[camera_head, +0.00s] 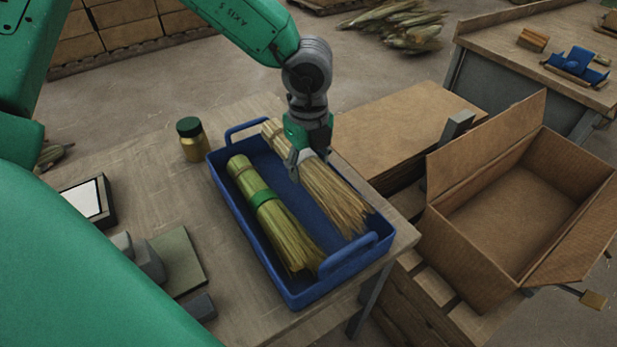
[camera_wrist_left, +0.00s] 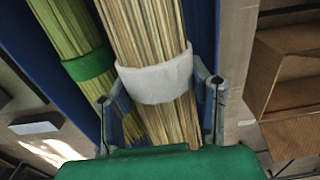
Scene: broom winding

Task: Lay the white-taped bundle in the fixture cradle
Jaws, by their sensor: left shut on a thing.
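The white-taped bundle (camera_head: 338,194) of pale straw lies along the right side of a blue tray (camera_head: 232,207). My left gripper (camera_head: 306,168) reaches down over its middle and is shut on it. In the left wrist view, the fingers of my left gripper (camera_wrist_left: 160,98) are on either side of the bundle (camera_wrist_left: 140,30), beside its white tape band (camera_wrist_left: 158,79). The gripper hides the band in the head view. A blue fixture (camera_head: 577,62), apparently the cradle, stands on the far-right bench. My right gripper is not in view.
A green-taped bundle (camera_head: 268,215) lies beside it in the tray; it also shows in the left wrist view (camera_wrist_left: 75,40). A jar (camera_head: 192,140) stands behind the tray's left side. An open cardboard box (camera_head: 515,210) with raised flaps stands between the tray and the far bench (camera_head: 500,55).

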